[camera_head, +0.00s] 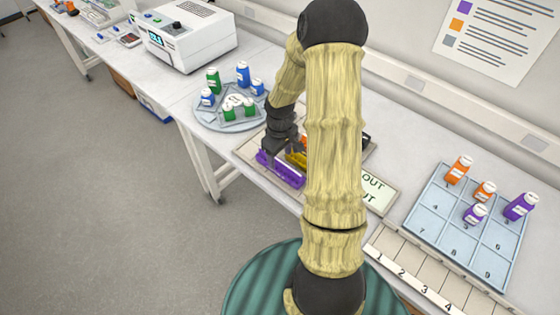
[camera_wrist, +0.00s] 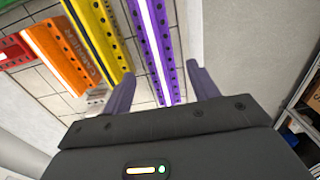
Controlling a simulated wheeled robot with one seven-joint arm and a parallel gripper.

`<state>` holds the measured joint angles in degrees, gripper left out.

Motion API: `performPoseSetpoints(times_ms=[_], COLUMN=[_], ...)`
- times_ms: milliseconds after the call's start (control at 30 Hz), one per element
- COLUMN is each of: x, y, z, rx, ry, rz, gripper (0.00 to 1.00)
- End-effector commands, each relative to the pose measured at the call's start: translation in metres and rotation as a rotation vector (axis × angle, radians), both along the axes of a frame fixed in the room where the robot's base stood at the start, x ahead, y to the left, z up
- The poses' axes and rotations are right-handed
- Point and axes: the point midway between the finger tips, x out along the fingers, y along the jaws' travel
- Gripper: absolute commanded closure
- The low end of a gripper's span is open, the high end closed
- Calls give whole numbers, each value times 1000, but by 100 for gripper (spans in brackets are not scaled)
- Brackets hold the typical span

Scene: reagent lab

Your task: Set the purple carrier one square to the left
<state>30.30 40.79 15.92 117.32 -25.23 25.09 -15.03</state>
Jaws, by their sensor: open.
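The purple carrier (camera_head: 281,171) is a long bar with a row of holes, at the front edge of the beige squared board (camera_head: 246,151) in the head view. In the wrist view the purple carrier (camera_wrist: 151,38) runs between the two fingers of my gripper (camera_wrist: 160,73). The fingers are open, with a gap on each side of it. In the head view my gripper (camera_head: 280,148) is low over the board, and my arm hides much of the board. A yellow carrier (camera_wrist: 98,32) lies beside the purple one, with bare squares between them.
An orange carrier (camera_wrist: 58,57) and a red carrier (camera_wrist: 14,51) lie beyond the yellow one. A round tray (camera_head: 204,118) with bottles stands behind the board. An OUT sign (camera_head: 376,189) and a blue numbered rack (camera_head: 424,221) with bottles stand to the right.

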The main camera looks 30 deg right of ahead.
Motion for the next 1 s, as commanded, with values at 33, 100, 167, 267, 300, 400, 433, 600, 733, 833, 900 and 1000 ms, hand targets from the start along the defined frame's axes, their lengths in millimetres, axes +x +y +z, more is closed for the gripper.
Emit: performPoseSetpoints(times_ms=[33, 100, 167, 267, 300, 400, 433, 600, 733, 833, 900, 1000], x=[1, 1, 1, 1, 1, 1, 1, 0, 0, 0, 0, 0], y=[-1, -1, -1, -1, -1, -1, -1, 0, 0, 0, 0, 0], z=[9, 21, 32, 51, 58, 72, 75, 84, 85, 84, 84, 84], rx=[-1, -2, -2, -1, -2, -2, -2, 0, 1, 1, 1, 0], ry=[-5, -5, -5, -5, -5, -4, -3, 0, 0, 0, 0, 0], rz=[-3, -2, -3, -3, -2, -2, -2, -1, -1, -1, -1, -1], gripper=[40, 40, 40, 40, 40, 40, 40, 40, 40, 40, 40, 40])
